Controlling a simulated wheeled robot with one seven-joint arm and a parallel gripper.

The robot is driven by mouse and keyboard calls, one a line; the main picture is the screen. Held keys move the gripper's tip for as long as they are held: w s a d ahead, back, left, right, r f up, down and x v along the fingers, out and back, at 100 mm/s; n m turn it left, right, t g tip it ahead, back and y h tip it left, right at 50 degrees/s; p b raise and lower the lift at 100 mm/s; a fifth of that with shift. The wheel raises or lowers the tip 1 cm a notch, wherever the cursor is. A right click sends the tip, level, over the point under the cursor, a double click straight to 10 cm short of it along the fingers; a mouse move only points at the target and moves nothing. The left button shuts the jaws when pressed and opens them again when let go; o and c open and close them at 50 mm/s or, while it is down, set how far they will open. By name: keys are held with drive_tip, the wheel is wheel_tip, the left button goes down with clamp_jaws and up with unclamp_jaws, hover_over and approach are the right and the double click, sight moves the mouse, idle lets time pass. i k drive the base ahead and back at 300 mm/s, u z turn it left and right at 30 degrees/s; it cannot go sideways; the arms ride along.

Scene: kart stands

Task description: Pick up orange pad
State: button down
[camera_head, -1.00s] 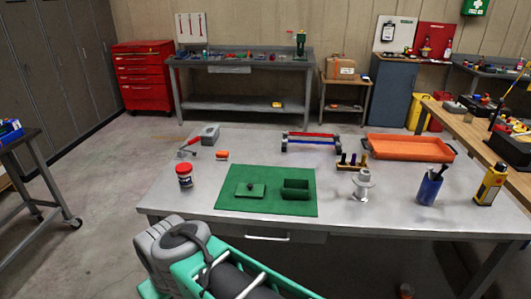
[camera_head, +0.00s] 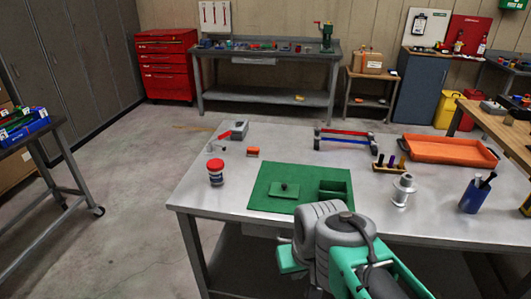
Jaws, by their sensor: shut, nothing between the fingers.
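The orange pad (camera_head: 253,152) is a small orange block lying on the grey metal workbench (camera_head: 215,189). It is behind the green mat (camera_head: 262,178) and to the right of a white jar with a red lid (camera_head: 216,173). Nothing touches it. Part of my arm, grey and teal, shows at the lower middle, in front of the bench and well apart from the pad. My gripper's fingers do not show.
On the bench are a green open box (camera_head: 334,190), a metal spool (camera_head: 403,190), a blue cup (camera_head: 474,195), a red-and-blue rack (camera_head: 345,138) and an orange tray (camera_head: 446,150). The floor left of the bench is clear up to another table (camera_head: 48,139).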

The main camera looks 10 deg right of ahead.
sight(251, 151)
drive_tip(key=z, duration=0.75)
drive_tip(key=i, duration=0.7)
drive_tip(key=u, duration=2.65)
drive_tip(key=i, duration=0.5)
drive_tip(key=u, duration=0.1)
